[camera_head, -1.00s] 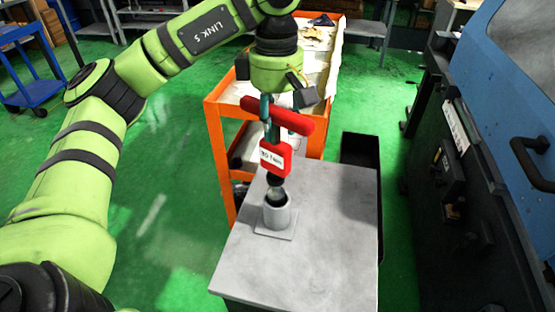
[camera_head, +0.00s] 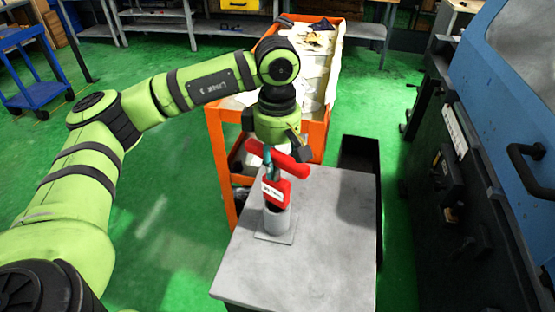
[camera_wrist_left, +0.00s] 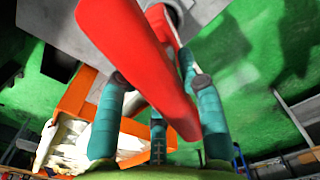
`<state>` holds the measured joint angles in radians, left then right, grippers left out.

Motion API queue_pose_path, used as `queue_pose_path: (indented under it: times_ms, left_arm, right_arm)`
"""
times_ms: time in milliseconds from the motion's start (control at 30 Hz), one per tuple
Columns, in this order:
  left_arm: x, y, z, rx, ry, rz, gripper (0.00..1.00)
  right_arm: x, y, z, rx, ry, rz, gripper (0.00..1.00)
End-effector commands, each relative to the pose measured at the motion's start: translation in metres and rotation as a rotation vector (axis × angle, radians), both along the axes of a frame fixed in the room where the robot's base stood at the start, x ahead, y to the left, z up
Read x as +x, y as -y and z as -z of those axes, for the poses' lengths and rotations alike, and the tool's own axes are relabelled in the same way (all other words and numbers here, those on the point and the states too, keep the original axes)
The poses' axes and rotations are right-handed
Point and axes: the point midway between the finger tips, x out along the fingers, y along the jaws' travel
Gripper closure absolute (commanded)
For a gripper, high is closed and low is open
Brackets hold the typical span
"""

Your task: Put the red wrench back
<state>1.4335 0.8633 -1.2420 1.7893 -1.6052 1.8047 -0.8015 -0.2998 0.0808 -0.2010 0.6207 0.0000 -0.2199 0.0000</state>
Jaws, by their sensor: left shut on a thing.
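The red wrench has a red crossbar handle (camera_head: 277,158) and a red block with a white label (camera_head: 275,191) below it. My left gripper (camera_head: 270,163) is shut on the wrench just under the crossbar, and its teal fingers show there. The wrench hangs nearly upright over a grey cylindrical holder (camera_head: 277,222) on a square plate. The red block is right at the holder's rim, and the wrench's lower end is hidden, seemingly inside the holder. In the left wrist view the red handle (camera_wrist_left: 135,50) lies between the teal fingers (camera_wrist_left: 160,110). My right gripper is out of view.
The holder stands on a grey table (camera_head: 310,265) whose front and right are clear. An orange cart (camera_head: 217,150) stands behind it. A black bin (camera_head: 360,155) is behind right, and a blue and black machine (camera_head: 500,120) is on the right.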

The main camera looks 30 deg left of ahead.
Motion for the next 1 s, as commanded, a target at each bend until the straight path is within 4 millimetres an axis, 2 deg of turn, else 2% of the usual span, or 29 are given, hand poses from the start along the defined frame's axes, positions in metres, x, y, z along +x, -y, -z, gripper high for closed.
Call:
queue_pose_path:
  times_ms: [67, 100, 133, 433, 533, 600, 767, 1000]
  left_arm:
    - [0.000, 0.000, 0.003, -0.001, 0.003, 0.000, 1.00]
    - [0.000, 0.000, 0.002, 0.000, 0.000, 0.000, 0.47]
    - [0.000, 0.000, 0.002, 0.000, 0.000, 0.000, 0.39]
    - [0.000, 0.000, 0.001, 0.000, 0.000, 0.000, 0.39]
    - [0.000, 0.000, -0.003, 0.000, 0.000, 0.000, 0.39]
    - [0.001, 0.001, -0.007, -0.002, 0.004, 0.000, 0.39]
    - [0.001, 0.001, -0.037, -0.003, 0.007, 0.001, 0.39]
    - [0.001, 0.000, -0.092, -0.001, 0.006, -0.001, 0.39]
  right_arm:
    - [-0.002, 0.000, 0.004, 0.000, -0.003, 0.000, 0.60]
    - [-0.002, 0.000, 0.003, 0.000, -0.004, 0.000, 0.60]
    - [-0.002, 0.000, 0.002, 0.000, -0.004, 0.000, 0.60]
    - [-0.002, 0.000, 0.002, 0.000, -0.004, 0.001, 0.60]
    - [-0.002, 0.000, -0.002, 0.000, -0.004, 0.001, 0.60]
    - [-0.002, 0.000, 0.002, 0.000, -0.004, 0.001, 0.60]
    - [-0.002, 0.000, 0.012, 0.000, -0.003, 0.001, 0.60]
    - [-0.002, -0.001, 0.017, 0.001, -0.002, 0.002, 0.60]
